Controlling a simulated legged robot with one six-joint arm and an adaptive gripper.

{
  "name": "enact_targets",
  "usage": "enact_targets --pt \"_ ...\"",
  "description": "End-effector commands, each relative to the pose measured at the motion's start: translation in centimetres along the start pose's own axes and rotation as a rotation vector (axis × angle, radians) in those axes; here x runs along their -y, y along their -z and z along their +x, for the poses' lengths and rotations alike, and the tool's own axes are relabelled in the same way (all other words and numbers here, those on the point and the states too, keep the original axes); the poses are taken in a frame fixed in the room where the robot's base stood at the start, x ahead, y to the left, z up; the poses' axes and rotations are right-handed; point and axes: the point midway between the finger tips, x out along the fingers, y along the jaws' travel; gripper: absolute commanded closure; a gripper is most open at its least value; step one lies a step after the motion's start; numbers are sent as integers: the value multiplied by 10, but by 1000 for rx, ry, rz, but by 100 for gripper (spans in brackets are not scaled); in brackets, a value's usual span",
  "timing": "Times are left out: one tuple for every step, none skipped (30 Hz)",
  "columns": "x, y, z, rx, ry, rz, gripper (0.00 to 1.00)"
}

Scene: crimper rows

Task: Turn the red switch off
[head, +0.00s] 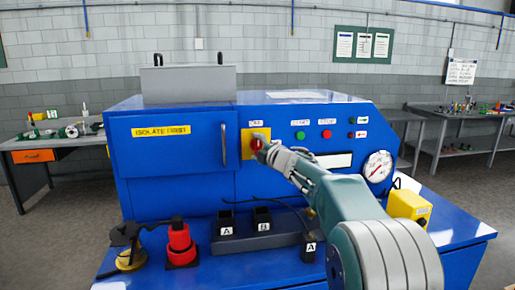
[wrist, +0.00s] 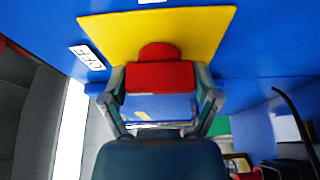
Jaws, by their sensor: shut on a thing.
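The red switch (wrist: 160,76) sits on a yellow plate (wrist: 110,28) on the front of the blue machine (head: 175,150). In the wrist view its red handle lies between my two fingers. My gripper (wrist: 160,97) is shut on it, with one finger on each side. In the head view my gripper (head: 262,147) reaches the yellow plate (head: 247,140), and the red switch (head: 256,144) is mostly hidden behind it. A small label (wrist: 87,57) beside the plate appears turned in the wrist view; I cannot clearly read it.
Green (head: 300,135) and red (head: 326,134) buttons and a round gauge (head: 378,166) are right of the switch. Benches flank the machine.

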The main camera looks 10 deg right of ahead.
Motion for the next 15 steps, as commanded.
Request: enact_targets --pt "5 1 1 -3 11 -8 68" --pt "5 1 1 -4 14 -13 68" --pt "5 1 1 -4 16 -19 68" --pt "5 2 1 -4 18 -23 68" --pt "5 2 1 -4 20 -26 68" --pt "6 2 1 -4 21 -29 68" --pt "6 2 1 -4 22 -30 68" --pt "6 2 1 -4 23 -31 68" --pt "6 2 1 -4 23 -32 68" --pt "6 2 1 -4 23 -32 68" --pt "6 2 1 -4 24 -32 68" --pt "6 2 1 -4 24 -32 68" --pt "6 2 1 -4 24 -32 68" --pt "6 2 1 -4 24 -32 68" --pt "7 2 1 -4 24 -32 68"
